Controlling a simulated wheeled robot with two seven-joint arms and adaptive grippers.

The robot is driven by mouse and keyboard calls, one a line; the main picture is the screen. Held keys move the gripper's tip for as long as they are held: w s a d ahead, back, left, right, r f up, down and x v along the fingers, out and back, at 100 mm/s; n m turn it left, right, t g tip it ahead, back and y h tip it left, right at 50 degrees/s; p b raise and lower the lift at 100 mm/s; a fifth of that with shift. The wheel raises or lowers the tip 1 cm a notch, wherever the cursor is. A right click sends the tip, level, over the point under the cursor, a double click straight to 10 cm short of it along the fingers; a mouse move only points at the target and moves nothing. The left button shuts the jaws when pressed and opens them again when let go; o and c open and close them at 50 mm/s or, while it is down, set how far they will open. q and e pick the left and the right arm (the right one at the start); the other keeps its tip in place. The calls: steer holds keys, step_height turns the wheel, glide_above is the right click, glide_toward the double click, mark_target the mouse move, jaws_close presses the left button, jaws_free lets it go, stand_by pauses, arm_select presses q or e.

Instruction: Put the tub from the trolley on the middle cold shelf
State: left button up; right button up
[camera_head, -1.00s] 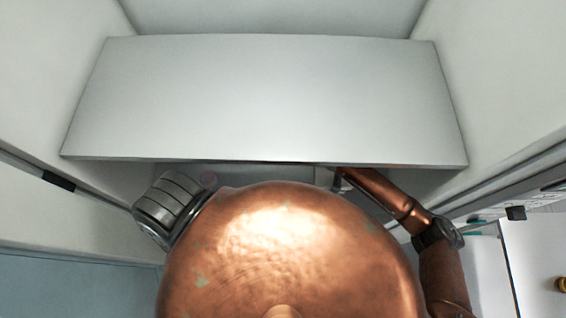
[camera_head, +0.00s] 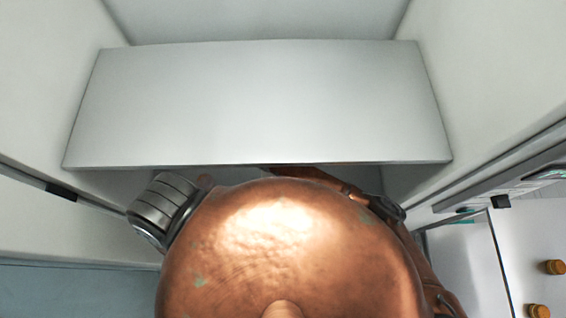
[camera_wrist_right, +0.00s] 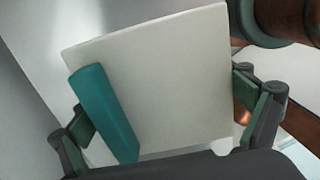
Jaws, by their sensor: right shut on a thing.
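In the right wrist view, my right gripper (camera_wrist_right: 168,108) is shut on the tub (camera_wrist_right: 160,65), with one finger at each side. The tub shows as a pale, square-edged face with a teal strip (camera_wrist_right: 103,112) along one side, and it looks tilted in this view. In the head view, my right arm reaches in under the front edge of a wide grey shelf board (camera_head: 258,105). That board hides my right gripper and the tub there. I cannot tell which shelf level the board is. My left gripper is in neither view.
White cabinet walls stand close on the left (camera_head: 45,95) and right (camera_head: 480,90) of the shelf board. The visible board top is bare. A pale surface at the lower right carries small orange-brown round things (camera_head: 554,267). My copper body covers the lower middle.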

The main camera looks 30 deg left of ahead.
steer(key=shift+f+p, duration=0.4)
steer(key=shift+f, duration=1.2)
steer(key=shift+f, duration=0.1)
steer(key=o, duration=1.8)
steer(key=shift+d, duration=0.1)
steer(key=shift+c, duration=0.2)
steer(key=shift+r+b, duration=0.65)
steer(key=shift+r, duration=3.15)
